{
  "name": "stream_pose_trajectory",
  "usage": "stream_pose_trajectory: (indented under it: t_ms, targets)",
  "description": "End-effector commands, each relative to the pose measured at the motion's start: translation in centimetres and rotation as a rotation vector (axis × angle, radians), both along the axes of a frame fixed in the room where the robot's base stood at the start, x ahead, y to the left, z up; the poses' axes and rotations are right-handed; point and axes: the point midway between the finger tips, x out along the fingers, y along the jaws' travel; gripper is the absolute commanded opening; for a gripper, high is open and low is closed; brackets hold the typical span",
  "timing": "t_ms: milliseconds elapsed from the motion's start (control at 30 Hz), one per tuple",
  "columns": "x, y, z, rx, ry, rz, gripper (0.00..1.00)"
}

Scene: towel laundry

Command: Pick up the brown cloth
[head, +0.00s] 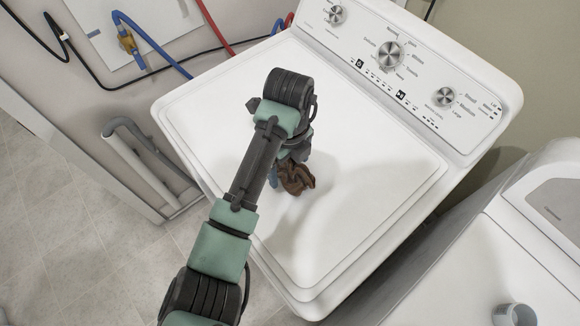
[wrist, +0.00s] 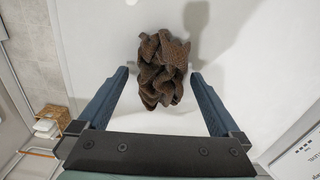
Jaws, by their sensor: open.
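The brown cloth (head: 297,178) lies crumpled on the white lid of the washing machine (head: 350,215), partly hidden by my arm in the head view. In the wrist view the brown cloth (wrist: 162,70) sits between and just beyond the fingertips. My gripper (wrist: 160,80) is open, with one blue finger to each side of the cloth and gaps on both sides. In the head view my gripper (head: 283,178) points down at the lid beside the cloth, mostly hidden by the arm.
The control panel (head: 400,60) with knobs rises at the back of the washer. A second white machine (head: 500,260) stands at the right with a grey cup (head: 514,314) on it. Hoses (head: 150,40) run along the wall. The rest of the lid is clear.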

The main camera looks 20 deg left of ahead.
Motion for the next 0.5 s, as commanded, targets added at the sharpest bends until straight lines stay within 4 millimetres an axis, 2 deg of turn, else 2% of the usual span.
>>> stream_pose_trajectory:
  t_ms: [133, 367, 500]
  targets:
    - [-0.1, 0.0, -1.42, 0.001, 0.002, 0.0, 1.0]
    - [-0.06, 0.0, -1.62, 0.001, 0.0, -0.001, 1.0]
    - [-0.06, -0.02, -1.59, 0.001, 0.0, -0.001, 0.77]
